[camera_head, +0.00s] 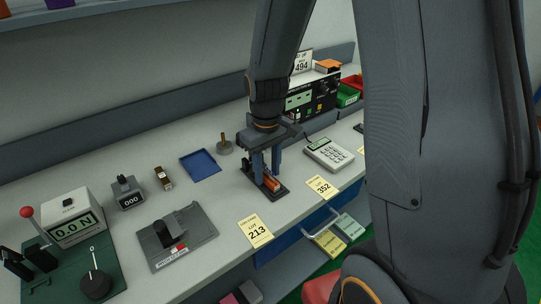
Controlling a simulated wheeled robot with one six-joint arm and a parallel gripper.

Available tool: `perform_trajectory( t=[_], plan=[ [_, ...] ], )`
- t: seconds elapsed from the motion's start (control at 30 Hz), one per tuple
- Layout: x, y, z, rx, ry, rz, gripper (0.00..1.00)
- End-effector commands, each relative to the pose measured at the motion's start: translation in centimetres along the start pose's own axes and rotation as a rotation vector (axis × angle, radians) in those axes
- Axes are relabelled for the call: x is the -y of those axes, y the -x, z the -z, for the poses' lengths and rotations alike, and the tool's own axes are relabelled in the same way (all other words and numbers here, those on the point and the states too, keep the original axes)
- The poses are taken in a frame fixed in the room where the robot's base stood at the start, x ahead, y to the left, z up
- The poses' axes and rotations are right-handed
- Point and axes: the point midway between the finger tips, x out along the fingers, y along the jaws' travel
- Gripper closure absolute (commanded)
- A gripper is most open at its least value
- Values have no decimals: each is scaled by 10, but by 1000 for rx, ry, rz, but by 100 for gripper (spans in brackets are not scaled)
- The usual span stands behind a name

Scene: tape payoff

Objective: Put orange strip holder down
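The orange strip holder (271,183) is a small orange piece in a dark, narrow base on the grey bench, near its front edge. My gripper (267,173) points down right over it, with two blue-grey fingers apart. The fingertips reach down to the holder and hide part of it. I cannot tell whether they press on it or only stand beside it.
Lot cards 213 (257,231) and 352 (322,187) lie near the front edge. A calculator (329,154) stands to the right. A blue tray (200,164), a round weight (225,147) and a grey stamping plate (177,236) are to the left. Bare bench lies between them.

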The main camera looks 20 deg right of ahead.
Motion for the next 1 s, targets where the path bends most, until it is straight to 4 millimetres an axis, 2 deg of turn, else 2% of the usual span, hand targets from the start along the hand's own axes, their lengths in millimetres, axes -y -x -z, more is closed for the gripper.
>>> perform_trajectory(
  t=[0.17, 0.5, 0.7, 0.8, 0.87, 1.0],
  plan=[
    [0, 22, 2, -5, 0, -2, 65],
    [0, 84, 2, -5, 0, -1, 65],
    [0, 109, 1, -3, 0, -1, 65],
    [0, 114, -1, -2, -5, -1, 65],
    [2, 109, -8, -6, -25, -2, 65],
    [14, 76, -40, -37, -136, -9, 65]
  ],
)
